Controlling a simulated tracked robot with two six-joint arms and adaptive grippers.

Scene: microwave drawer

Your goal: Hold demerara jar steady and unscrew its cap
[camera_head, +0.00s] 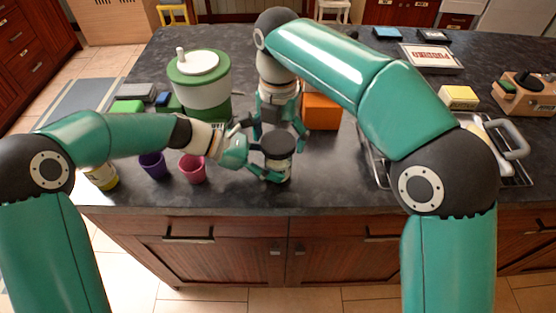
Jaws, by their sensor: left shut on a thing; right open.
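The demerara jar (275,169) stands upright near the front edge of the dark counter, in the middle of the head view. Its black cap (277,142) is on top. My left gripper (268,174) comes in from the left and is shut on the jar's body, low down. My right gripper (279,128) points down from above, just behind and over the cap. Its fingers are spread to either side, open and apart. I cannot tell whether they touch the cap. The jar's contents are too small to make out.
A green and white canister (201,88) stands behind my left arm. A pink cup (192,168) and a purple cup (153,164) stand left of the jar. An orange box (322,111) is behind it. A wire rack (508,165) lies at right.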

